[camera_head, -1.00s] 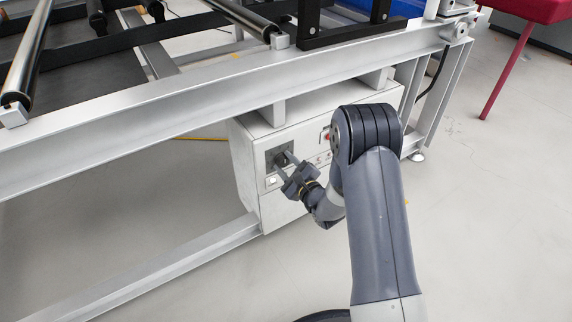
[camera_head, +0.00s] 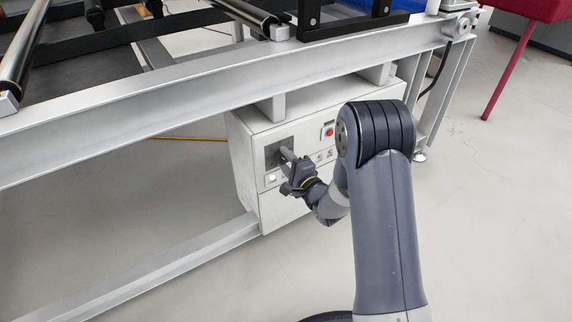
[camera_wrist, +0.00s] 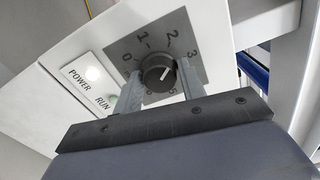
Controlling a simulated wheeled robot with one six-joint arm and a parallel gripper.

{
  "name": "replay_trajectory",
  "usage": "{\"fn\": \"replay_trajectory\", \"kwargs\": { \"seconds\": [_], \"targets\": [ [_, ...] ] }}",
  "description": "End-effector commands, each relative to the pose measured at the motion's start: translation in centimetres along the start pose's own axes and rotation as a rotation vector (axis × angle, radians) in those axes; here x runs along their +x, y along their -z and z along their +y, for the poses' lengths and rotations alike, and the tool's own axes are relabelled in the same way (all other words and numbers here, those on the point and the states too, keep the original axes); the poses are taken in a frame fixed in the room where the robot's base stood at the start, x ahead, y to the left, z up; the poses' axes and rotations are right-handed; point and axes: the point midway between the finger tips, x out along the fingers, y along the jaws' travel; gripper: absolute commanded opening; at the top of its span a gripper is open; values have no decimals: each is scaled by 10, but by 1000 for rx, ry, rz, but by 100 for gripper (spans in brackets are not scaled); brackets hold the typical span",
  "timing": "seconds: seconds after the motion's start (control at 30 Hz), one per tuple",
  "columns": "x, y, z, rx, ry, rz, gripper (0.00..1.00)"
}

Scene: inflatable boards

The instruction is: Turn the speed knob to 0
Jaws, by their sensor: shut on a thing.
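The speed knob (camera_wrist: 157,75) is a round dark knob on a grey square dial plate (camera_wrist: 185,22) numbered from 0 upward. The fingers hide part of the lower dial. In the head view my gripper (camera_head: 284,157) is at the dial plate (camera_head: 273,150), and its fingers cover the knob.
The white control box (camera_head: 246,165) hangs under a grey metal frame beam (camera_head: 150,118). A red button (camera_head: 329,131) sits right of the dial. POWER and RUN lights (camera_wrist: 92,74) are beside the dial. A lower rail (camera_head: 165,275) runs left; the floor in front is clear.

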Motion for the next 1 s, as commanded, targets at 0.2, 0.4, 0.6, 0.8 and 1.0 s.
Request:
{"fn": "replay_trajectory", "kwargs": {
  "seconds": [0.2,0.4,0.6,0.8,1.0],
  "targets": [
    [0,0,2,-203,-1,0,16],
    [0,0,1,-393,-2,0,16],
    [0,0,1,-583,-3,0,16],
    [0,0,1,-772,-3,0,16],
    [0,0,1,-962,-2,0,16]
  ]
}}
